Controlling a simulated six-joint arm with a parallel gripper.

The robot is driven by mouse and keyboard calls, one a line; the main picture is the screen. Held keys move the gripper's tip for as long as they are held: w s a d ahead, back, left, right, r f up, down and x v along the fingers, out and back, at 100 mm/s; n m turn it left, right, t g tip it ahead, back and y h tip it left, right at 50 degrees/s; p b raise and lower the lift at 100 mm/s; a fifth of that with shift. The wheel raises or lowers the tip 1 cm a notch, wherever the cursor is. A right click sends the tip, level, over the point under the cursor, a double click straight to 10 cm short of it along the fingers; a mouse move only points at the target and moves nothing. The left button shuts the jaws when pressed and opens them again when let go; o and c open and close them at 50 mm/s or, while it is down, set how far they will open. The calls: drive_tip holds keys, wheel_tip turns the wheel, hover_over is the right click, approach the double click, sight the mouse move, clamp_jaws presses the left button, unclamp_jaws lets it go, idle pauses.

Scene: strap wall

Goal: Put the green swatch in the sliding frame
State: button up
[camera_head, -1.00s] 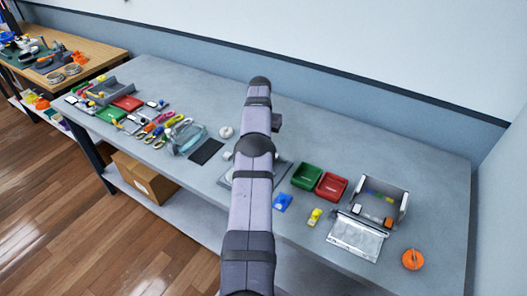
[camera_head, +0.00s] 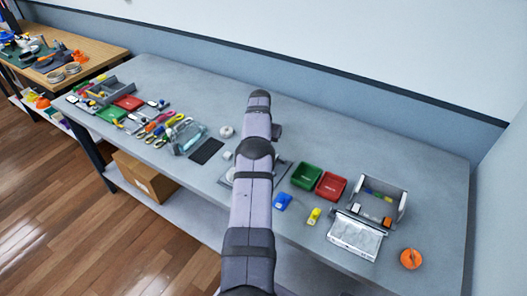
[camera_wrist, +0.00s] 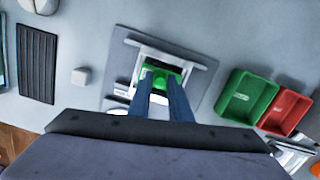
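The green swatch (camera_wrist: 163,71) shows at the fingertips in the wrist view. My gripper (camera_wrist: 163,78) seems shut on it, with green filling the narrow gap between the two fingers. The sliding frame (camera_wrist: 200,67) is a pale, white-edged piece on a grey plate, and the swatch appears over or within its opening. I cannot tell whether the swatch touches the frame. The fingers hide the near part of both. In the head view my arm covers the gripper and swatch; only the grey plate's edge (camera_head: 283,172) shows beside it.
A green bin (camera_wrist: 243,97) and a red bin (camera_wrist: 284,111) stand right of the plate. A black ribbed mat (camera_wrist: 37,64) and a small white block (camera_wrist: 81,77) lie left. A blue item (camera_head: 282,201) and a yellow item (camera_head: 314,216) are near the table's front. The back of the table is clear.

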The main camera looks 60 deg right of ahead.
drive_tip(key=shift+o, duration=1.1)
drive_tip(key=shift+r, duration=0.15)
drive_tip(key=shift+r, duration=0.2)
wheel_tip(320, 180, up, 12)
drive_tip(key=a+b, duration=0.1)
drive_tip(key=b, duration=0.1)
drive_tip(key=shift+s+a+f, duration=0.15)
drive_tip(key=shift+a, duration=0.1)
